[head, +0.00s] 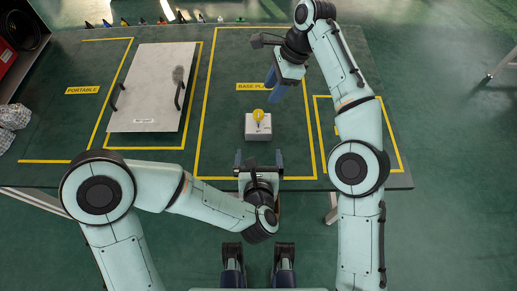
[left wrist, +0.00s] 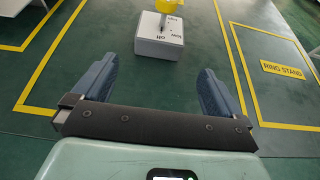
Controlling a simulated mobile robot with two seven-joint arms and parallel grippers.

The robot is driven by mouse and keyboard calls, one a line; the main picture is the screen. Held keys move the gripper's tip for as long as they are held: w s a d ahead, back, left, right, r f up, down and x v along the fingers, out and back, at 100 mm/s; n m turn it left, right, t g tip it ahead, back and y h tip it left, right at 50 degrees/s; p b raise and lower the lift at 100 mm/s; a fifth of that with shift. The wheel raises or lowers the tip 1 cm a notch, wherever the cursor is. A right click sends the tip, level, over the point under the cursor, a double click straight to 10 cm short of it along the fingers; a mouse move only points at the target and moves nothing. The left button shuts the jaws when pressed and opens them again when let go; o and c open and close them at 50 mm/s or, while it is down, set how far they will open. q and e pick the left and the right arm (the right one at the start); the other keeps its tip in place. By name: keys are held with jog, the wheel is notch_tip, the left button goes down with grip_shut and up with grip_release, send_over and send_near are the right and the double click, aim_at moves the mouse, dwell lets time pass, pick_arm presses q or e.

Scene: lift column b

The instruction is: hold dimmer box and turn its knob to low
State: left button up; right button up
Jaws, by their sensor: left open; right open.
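The dimmer box (head: 258,132) is a small white box standing on the green table, inside the yellow outline in the middle. Its yellow knob (head: 258,114) is on top. In the left wrist view the box (left wrist: 150,46) is ahead, with dark lettering on its top, and the knob (left wrist: 168,4) is cut by the top edge. My left gripper (head: 259,157) is open and empty on the near side of the box, its fingers pointing at it, with a gap between. My right gripper (head: 273,87) is open and empty, beyond the box and slightly right of it, pointing down; its fingers partly overlap in view.
A pale board (head: 152,100) with two dark handles lies to the left. Several small items line the far table edge. A "RING STAND" label (left wrist: 282,70) marks the right area. The table around the box is clear.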

aim_at(258, 135)
pick_arm(q)
jog(key=x, duration=1.3)
jog(key=c, duration=0.8)
jog(key=shift+c, duration=0.2)
